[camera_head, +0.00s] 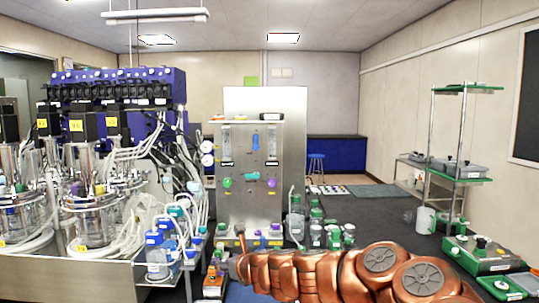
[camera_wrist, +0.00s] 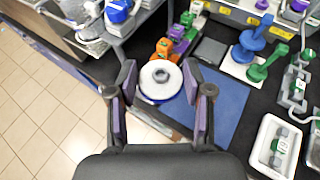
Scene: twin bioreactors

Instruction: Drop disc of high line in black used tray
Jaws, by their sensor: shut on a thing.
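In the wrist view my gripper (camera_wrist: 159,80) is shut on a round white disc (camera_wrist: 153,72) with a grey ring at its centre and a blue lower edge. The disc sits between the two dark, purple-padded fingers, over the edge of a blue mat (camera_wrist: 228,97). A small dark square (camera_wrist: 209,51) lies just beyond the mat, right of the disc; it may be the black used tray, but I cannot tell for sure. In the head view my copper arm hides much of the bench front, and the disc is not clear there.
Orange, purple and green parts (camera_wrist: 178,38) stand just past the disc. A blue fitting (camera_wrist: 257,35) and a green one (camera_wrist: 268,66) stand to the right. A white tray (camera_wrist: 261,131) with fittings is at lower right. Bioreactors (camera_head: 93,200) fill the left of the head view.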

